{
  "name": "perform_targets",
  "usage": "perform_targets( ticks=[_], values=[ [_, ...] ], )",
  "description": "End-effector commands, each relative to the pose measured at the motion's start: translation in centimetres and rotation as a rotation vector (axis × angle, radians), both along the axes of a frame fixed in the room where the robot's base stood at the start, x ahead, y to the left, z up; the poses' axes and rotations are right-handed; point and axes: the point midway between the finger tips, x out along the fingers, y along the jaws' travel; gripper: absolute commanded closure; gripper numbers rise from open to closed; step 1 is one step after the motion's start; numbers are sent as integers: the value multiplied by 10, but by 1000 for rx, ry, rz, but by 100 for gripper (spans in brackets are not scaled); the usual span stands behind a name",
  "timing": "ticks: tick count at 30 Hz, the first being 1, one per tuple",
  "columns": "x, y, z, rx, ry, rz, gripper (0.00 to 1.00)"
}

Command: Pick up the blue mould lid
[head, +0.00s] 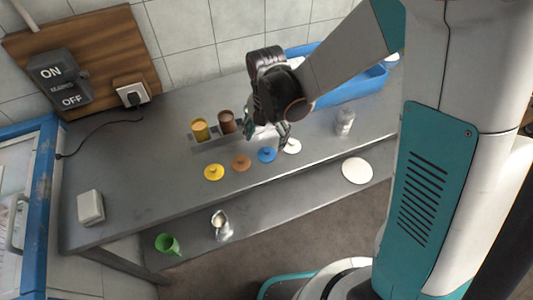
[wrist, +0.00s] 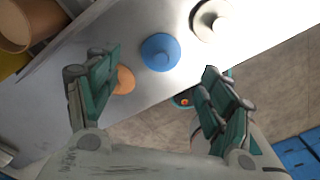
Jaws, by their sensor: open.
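The blue mould lid (head: 267,154) is a round disc with a small knob. It lies on the grey counter near its front edge, between the orange-brown lid (head: 241,161) and the white lid (head: 292,146). In the wrist view the blue lid (wrist: 160,52) shows whole, ahead of the fingers and between their lines. My gripper (head: 268,133) is above the counter, close to the blue lid. In the wrist view my gripper (wrist: 163,77) is open with nothing between its fingers. The orange lid is partly hidden by the left finger there.
A yellow lid (head: 214,172) lies at the left end of the row. A yellow cup (head: 200,130) and a brown cup (head: 227,122) stand in a rack behind. A metal container (head: 345,121) and blue tray (head: 360,88) are at right. A lower shelf holds a green cup (head: 167,244) and metal jug (head: 221,225).

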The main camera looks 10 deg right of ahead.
Motion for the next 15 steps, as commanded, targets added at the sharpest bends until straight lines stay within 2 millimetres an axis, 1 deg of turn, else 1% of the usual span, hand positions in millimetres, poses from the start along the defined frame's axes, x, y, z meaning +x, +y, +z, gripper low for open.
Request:
perform_targets(
  ticks=[1, 8, 10, 15],
  values=[
    [0, 0, -8, 0, 0, 0, 26],
    [0, 0, -18, 0, 0, -1, 26],
    [-1, 0, -24, 0, 0, -1, 26],
    [-2, -1, -49, 0, 0, -1, 26]
  ],
)
